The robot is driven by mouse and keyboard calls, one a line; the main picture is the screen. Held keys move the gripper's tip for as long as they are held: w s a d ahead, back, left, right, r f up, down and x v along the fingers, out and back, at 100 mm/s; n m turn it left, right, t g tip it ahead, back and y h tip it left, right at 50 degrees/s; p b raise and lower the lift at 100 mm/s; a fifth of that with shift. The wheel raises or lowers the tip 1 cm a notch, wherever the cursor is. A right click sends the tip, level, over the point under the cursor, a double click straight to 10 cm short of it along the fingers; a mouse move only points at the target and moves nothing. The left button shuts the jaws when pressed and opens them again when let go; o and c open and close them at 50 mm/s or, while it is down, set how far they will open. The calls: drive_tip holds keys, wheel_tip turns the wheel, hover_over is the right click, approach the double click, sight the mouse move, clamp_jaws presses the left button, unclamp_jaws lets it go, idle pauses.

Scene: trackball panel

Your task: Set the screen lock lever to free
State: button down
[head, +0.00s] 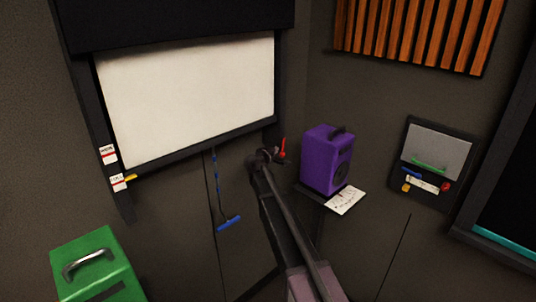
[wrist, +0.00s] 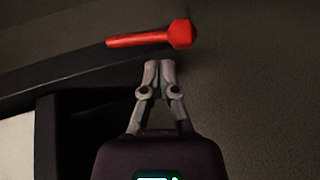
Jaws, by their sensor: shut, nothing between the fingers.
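A red lever (head: 282,149) is mounted by the lower right corner of the white screen's frame. In the wrist view the red lever (wrist: 140,40) lies nearly level, its thick round end on the right and its thin end to the left. My gripper (head: 268,156) is beside it; in the wrist view the gripper's fingertips (wrist: 159,65) are together and empty, just below the lever with a small gap in the picture. A yellow lever (head: 130,177) sits at the frame's left side by two small labels, too small to read. I cannot tell from markings which is the screen lock.
The white screen (head: 190,95) hangs in a dark frame. A blue pull handle (head: 229,223) dangles on a cord below it. A purple speaker (head: 325,160) stands on a shelf with a white card (head: 345,200), right of my arm. A green case (head: 97,265) is at lower left.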

drive_tip(key=shift+w+d+f, duration=0.15)
drive_tip(key=shift+d, duration=0.4)
drive_tip(key=shift+w+d+f+b, duration=0.35)
drive_tip(key=shift+d+f+b, duration=0.05)
drive_tip(key=shift+d+b, duration=0.1)
drive_tip(key=shift+d, duration=0.15)
